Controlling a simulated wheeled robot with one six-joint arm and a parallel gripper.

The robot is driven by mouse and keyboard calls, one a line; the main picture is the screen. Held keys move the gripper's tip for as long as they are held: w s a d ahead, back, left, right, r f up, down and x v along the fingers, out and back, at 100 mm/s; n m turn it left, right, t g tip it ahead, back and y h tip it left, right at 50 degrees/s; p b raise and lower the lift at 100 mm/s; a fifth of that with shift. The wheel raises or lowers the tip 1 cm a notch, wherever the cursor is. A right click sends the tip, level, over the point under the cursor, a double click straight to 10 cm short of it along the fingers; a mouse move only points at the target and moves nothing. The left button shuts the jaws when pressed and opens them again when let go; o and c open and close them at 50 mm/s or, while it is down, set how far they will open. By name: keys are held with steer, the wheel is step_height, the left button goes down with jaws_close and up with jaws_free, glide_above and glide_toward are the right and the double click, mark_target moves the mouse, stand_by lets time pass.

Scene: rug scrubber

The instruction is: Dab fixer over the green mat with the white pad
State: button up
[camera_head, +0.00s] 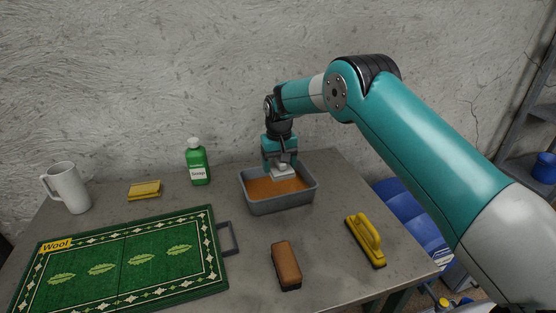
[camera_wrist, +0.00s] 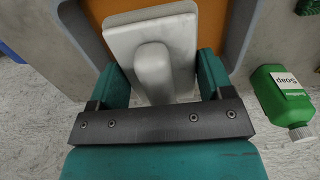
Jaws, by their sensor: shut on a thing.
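The white pad (camera_head: 283,174) is held in my gripper (camera_head: 281,164), over the grey tub (camera_head: 281,204) of orange-brown liquid (camera_head: 262,188). In the wrist view the pad (camera_wrist: 178,38) shows its grey-white handle between the two teal fingers of my gripper (camera_wrist: 162,75). The orange liquid (camera_wrist: 213,18) lies beneath it. I cannot tell whether the pad touches the liquid. The green mat (camera_head: 140,265), labelled Wool and patterned with pale leaves, lies flat at the front left of the table.
A green soap bottle (camera_head: 197,164), a yellow sponge (camera_head: 144,190) and a white mug (camera_head: 69,188) stand along the back left. A brown brush or block (camera_head: 286,265) and a yellow-handled scrubber (camera_head: 366,241) lie in front of the tub. Bare table (camera_head: 250,285) lies between mat and block.

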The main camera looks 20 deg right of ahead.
step_height(320, 180, down, 9)
steer(key=b, duration=0.4)
steer(key=shift+b, duration=0.3)
stand_by(0.6)
steer(key=shift+r+p, duration=2.75)
steer(key=shift+r, duration=2.2)
